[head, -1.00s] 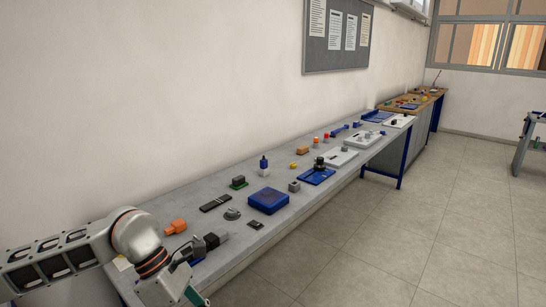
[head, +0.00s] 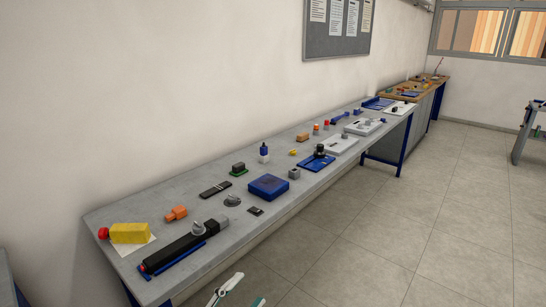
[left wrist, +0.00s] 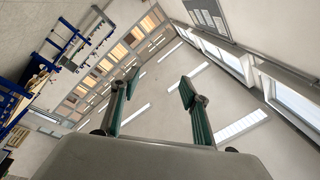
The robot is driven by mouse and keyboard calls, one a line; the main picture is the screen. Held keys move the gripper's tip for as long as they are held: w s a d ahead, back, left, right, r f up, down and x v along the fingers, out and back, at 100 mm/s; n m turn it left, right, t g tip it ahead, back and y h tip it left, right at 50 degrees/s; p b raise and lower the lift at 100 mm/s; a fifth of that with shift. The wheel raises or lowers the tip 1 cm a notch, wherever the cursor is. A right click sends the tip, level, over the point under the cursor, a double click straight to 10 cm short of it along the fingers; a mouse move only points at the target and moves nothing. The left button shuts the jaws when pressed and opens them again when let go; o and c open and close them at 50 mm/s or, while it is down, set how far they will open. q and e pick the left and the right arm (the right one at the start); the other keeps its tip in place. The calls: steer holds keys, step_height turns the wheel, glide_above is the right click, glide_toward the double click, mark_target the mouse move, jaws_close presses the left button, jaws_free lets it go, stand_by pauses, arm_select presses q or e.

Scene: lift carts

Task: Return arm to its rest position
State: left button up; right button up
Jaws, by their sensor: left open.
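My left gripper (head: 240,292) shows at the bottom edge of the head view, in front of the bench and clear of it. Only its fingertips show there; the rest of the arm is out of frame. In the left wrist view its two green-faced fingers (left wrist: 160,88) are spread apart with nothing between them. That view looks away from the bench, across the room toward ceiling lights and windows. My right gripper is in neither view.
A long grey bench (head: 115,215) runs along the wall. Its near end carries a yellow box with a red button (head: 128,233), a long black block (head: 185,253), an orange part (head: 176,213) and a blue box (head: 268,187). The floor (head: 380,245) to the right is clear.

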arm_select(q)
steer(key=s+a+f+n+g+y, duration=0.1)
steer(key=s+a+f+n+y, duration=0.2)
steer(key=f, duration=0.5)
steer(key=s+a+f+n+g+y, duration=0.2)
steer(key=s+a+f+n, duration=0.3)
steer(key=f, duration=0.3)
steer(key=s+a+f+n+g+y, duration=0.2)
steer(key=s+a+f+n+y, duration=0.2)
steer(key=f, duration=0.5)
steer(key=shift+s+a+n, duration=0.6)
steer(key=shift+s+a, duration=0.25)
steer(key=shift+s, duration=0.15)
steer(key=shift+f, duration=0.1)
